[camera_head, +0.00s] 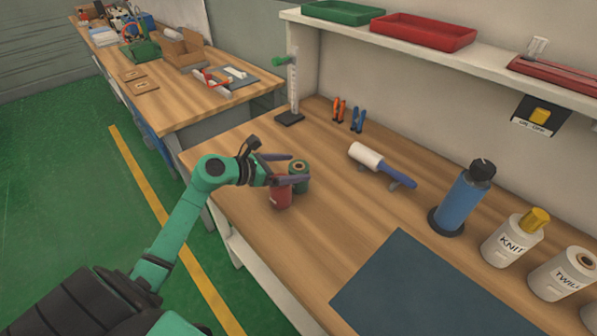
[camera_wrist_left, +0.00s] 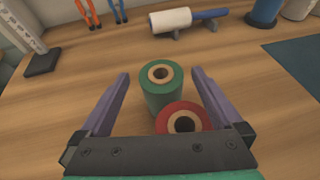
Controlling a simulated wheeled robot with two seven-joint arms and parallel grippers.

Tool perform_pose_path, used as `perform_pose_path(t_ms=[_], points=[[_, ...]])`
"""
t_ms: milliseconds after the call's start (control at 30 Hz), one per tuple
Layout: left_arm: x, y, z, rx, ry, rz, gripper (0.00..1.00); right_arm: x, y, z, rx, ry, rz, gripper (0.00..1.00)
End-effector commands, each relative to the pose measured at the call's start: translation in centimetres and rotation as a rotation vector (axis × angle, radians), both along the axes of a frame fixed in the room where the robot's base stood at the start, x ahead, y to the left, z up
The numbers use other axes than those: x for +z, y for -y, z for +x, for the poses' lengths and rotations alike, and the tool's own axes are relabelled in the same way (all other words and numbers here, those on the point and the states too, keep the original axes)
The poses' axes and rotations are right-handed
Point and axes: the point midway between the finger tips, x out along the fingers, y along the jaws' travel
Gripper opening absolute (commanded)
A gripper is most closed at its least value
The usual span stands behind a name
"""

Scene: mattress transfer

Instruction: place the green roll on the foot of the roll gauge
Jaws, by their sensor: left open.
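The green roll (camera_head: 300,173) stands upright on the wooden bench; in the left wrist view the green roll (camera_wrist_left: 162,88) is between the open finger tips. A red roll (camera_head: 281,194) stands right beside it on the near side, and the red roll (camera_wrist_left: 184,118) shows lower in the wrist view. My left gripper (camera_head: 288,170) is open around the green roll, one finger on each side, with no clear contact. The roll gauge (camera_head: 293,85) is an upright scale with a green slider on top and a dark foot (camera_head: 289,118); the bare foot also shows at the wrist view's left (camera_wrist_left: 42,63). My right gripper is out of view.
Orange and blue clips (camera_head: 357,118) stand by the wall. A white lint roller with blue handle (camera_head: 366,155) rests on a stand. The bench between the rolls and gauge is clear.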

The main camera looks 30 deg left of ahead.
Motion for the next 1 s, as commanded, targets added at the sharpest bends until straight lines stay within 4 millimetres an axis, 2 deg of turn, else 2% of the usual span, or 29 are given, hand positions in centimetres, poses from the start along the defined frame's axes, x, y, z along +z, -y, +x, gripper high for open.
perform_pose_path(t_ms=[200,467,767,867,1000], points=[[-0.2,0.1,0.2,0.0,0.0,0.001,1.0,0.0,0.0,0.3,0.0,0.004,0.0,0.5],[-0.2,0.1,0.2,0.0,0.0,0.001,0.01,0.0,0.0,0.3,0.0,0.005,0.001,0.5],[0.2,0.0,0.2,0.0,0.002,0.001,0.0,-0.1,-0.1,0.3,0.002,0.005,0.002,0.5],[1.1,0.0,0.2,-0.001,0.003,0.004,0.0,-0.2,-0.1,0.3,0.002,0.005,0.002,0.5],[4.0,0.0,0.2,-0.001,0.008,0.007,0.0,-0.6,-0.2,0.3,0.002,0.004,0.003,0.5]])
